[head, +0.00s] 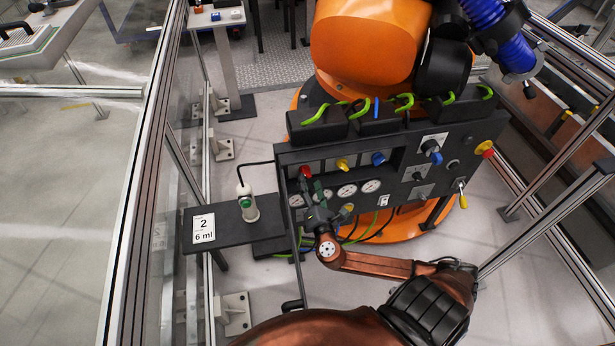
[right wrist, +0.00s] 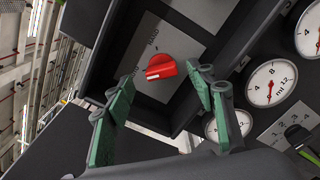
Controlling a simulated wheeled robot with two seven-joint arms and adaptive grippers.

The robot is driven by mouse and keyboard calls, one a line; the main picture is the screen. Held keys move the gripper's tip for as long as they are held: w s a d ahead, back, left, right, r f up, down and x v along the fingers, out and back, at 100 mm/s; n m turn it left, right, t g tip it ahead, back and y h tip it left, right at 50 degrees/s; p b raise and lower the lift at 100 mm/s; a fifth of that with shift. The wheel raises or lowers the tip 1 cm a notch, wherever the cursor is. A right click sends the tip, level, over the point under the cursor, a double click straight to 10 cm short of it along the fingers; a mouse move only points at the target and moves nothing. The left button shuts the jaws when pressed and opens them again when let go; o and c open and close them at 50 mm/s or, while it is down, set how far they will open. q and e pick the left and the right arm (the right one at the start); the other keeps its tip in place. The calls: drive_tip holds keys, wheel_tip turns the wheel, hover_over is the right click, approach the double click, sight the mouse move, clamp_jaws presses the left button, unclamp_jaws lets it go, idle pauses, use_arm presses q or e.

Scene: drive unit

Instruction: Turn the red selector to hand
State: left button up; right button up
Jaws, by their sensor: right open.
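The red selector (head: 305,172) is the leftmost of the coloured selectors in the dark panel's upper recess. In the right wrist view, the red selector (right wrist: 161,66) sits on a grey plate with "HAND" printed above it. Its pale mark is at its left end, not at the word. My right gripper (head: 311,188) is in front of the red selector in the head view. In the right wrist view, the green-padded fingers of my right gripper (right wrist: 161,82) are open, one on each side below the selector. I see no contact. My left gripper is out of view.
A yellow selector (head: 342,165) and a blue selector (head: 378,159) stand to the right in the same recess, with dial gauges (head: 347,190) below. The recess walls are close to my fingers. A black shelf (head: 226,229) with a bottle (head: 247,206) stands left of the panel.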

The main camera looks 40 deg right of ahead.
sight(308, 175)
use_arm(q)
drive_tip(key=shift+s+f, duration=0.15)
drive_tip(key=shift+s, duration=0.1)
use_arm(e)
drive_tip(key=shift+x, duration=2.05)
drive_tip(key=shift+c, duration=0.4)
drive_tip(key=c, duration=1.1)
